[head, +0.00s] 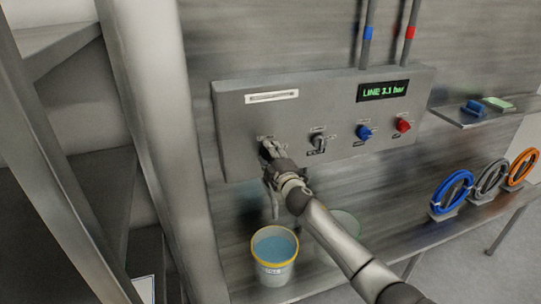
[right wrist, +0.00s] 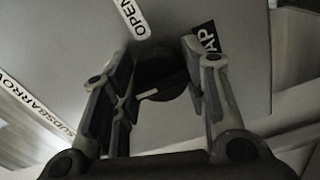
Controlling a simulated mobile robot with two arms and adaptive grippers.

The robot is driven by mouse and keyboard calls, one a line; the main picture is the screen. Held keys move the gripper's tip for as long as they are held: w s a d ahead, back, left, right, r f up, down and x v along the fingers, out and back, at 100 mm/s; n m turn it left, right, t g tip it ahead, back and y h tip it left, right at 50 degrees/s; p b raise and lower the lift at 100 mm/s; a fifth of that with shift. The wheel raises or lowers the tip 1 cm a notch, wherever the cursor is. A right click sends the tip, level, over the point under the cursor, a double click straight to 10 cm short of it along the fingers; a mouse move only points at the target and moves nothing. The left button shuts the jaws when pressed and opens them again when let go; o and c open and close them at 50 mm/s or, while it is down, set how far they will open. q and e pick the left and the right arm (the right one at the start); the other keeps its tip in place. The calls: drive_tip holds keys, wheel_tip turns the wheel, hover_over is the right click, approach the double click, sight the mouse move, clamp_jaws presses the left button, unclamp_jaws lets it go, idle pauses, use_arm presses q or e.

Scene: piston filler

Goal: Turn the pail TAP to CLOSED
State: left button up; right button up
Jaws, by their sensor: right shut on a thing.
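The pail TAP is a round black knob with a pale pointer mark; it shows in the right wrist view (right wrist: 165,82). Its "OPEN" label (right wrist: 128,15) is at the upper left of the knob, and a black "AP" label end (right wrist: 206,40) is at the right. My right gripper (head: 270,152) is at the left end of the grey panel (head: 240,130), its fingers on either side of the knob and shut on it. In the head view the gripper hides most of the knob. My left gripper is out of view.
A pail (head: 288,266) with a yellow rim and bluish liquid stands below the panel's spout (head: 275,210). The panel has a black knob (head: 318,141), a blue one (head: 364,132), a red one (head: 403,125) and a display (head: 384,91) reading "LINE 3.1 bar". Coloured hose rings (head: 452,192) stand right.

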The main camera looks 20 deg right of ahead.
drive_tip(key=shift+f, duration=0.1)
drive_tip(key=o, duration=1)
drive_tip(key=shift+o, duration=0.2)
drive_tip(key=s, duration=1.2)
drive_tip(key=shift+d, duration=0.2)
